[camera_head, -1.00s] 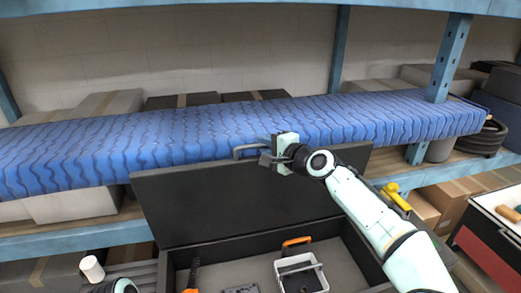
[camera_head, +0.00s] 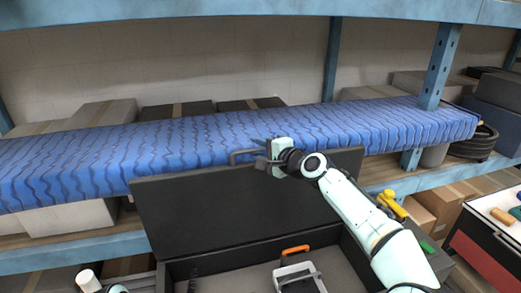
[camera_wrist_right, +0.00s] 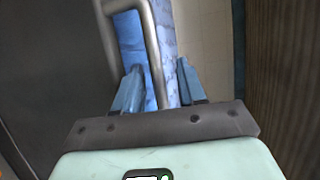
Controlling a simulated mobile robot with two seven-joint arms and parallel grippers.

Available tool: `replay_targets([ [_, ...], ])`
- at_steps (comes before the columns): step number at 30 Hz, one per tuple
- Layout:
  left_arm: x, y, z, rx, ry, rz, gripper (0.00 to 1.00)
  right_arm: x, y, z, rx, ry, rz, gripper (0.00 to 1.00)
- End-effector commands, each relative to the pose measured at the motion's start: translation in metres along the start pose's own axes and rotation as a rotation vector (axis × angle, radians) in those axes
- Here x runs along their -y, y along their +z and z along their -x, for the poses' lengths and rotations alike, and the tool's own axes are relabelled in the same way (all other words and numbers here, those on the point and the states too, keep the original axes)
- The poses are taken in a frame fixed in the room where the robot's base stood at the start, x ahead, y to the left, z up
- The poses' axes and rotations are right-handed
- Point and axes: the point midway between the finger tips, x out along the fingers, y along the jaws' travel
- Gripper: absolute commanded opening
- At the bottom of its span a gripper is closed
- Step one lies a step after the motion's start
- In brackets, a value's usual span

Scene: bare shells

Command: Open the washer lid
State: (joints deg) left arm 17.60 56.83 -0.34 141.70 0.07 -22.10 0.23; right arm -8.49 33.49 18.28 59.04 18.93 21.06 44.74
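No washer is recognisable; the lid in view is the black lid (camera_head: 235,205) of a black chest (camera_head: 178,268). The lid stands raised at the chest's back, its inner face toward me. A grey bar handle (camera_head: 238,154) is at its top edge; the handle also shows in the right wrist view (camera_wrist_right: 156,45). My right gripper (camera_head: 262,163) is at this handle. In the right wrist view its two blue fingers (camera_wrist_right: 160,88) stand apart, with the handle bar running between them. Contact with the bar is not clear. My left gripper is not visible.
A shelf with a blue wavy-patterned cover (camera_head: 200,140) runs close behind the lid. An orange-handled item (camera_head: 296,250) and a white-framed item (camera_head: 298,274) are in the chest. A yellow-handled tool (camera_head: 392,203) lies to the right. A blue post (camera_head: 440,65) stands at the back right.

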Motion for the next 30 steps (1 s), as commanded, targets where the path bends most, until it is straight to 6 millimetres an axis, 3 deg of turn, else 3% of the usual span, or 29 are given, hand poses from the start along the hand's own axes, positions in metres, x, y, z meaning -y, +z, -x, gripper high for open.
replay_targets([
  [8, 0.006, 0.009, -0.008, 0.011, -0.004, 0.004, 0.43, -0.003, -0.001, 0.013, -0.002, 0.003, -0.001, 0.40],
  [21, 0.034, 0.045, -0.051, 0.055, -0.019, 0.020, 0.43, -0.005, -0.001, 0.105, -0.002, 0.001, -0.001, 0.40],
  [30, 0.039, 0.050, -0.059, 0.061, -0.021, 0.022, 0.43, -0.001, 0.000, 0.133, 0.001, 0.001, -0.001, 0.40],
])
